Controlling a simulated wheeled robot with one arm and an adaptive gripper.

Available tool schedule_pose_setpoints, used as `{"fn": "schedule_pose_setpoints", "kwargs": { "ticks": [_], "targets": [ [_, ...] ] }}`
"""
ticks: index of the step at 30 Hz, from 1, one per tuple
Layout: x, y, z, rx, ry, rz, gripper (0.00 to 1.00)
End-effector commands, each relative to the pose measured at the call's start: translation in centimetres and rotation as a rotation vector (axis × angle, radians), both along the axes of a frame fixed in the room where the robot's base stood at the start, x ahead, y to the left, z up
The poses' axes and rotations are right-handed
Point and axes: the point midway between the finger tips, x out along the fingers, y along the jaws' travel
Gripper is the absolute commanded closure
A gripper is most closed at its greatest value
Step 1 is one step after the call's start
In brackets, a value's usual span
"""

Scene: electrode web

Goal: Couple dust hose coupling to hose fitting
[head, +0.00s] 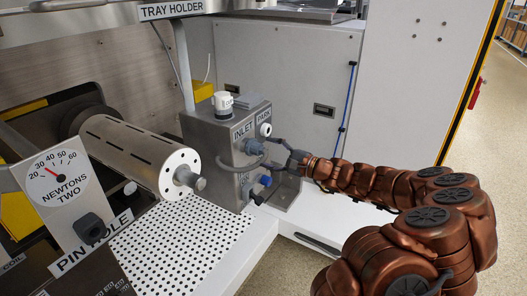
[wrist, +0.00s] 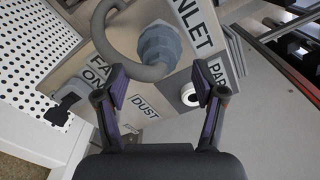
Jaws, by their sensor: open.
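A grey-blue stepped coupling (head: 253,147) sits on the face of the steel box near the INLET label; it also shows in the wrist view (wrist: 158,45). A grey hose (wrist: 103,35) loops beside it; where its end joins is not clear. A white ring-shaped fitting (head: 265,130) is by the PARK label and shows in the wrist view (wrist: 190,95). My gripper (head: 278,154) is open in front of the box. In the wrist view its fingers (wrist: 168,90) are spread, with the DUST label between them and the coupling beyond; nothing is held.
The steel box (head: 218,140) carries a dark blue knob (head: 265,180) low on its face. A perforated white table (head: 190,235) lies left of it. A steel roller (head: 135,155) and a NEWTONS gauge panel (head: 62,190) stand farther left. Open floor lies at the right.

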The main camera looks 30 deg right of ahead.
Motion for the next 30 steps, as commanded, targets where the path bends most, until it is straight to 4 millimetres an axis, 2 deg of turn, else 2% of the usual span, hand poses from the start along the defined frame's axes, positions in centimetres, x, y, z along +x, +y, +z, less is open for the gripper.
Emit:
{"fn": "schedule_pose_setpoints", "kwargs": {
  "ticks": [18,30],
  "targets": [
    [-6.5,-4.0,0.0,0.001,0.0,-0.001,0.31],
    [-7.5,-4.5,0.0,0.001,0.0,0.002,0.31]
  ]
}}
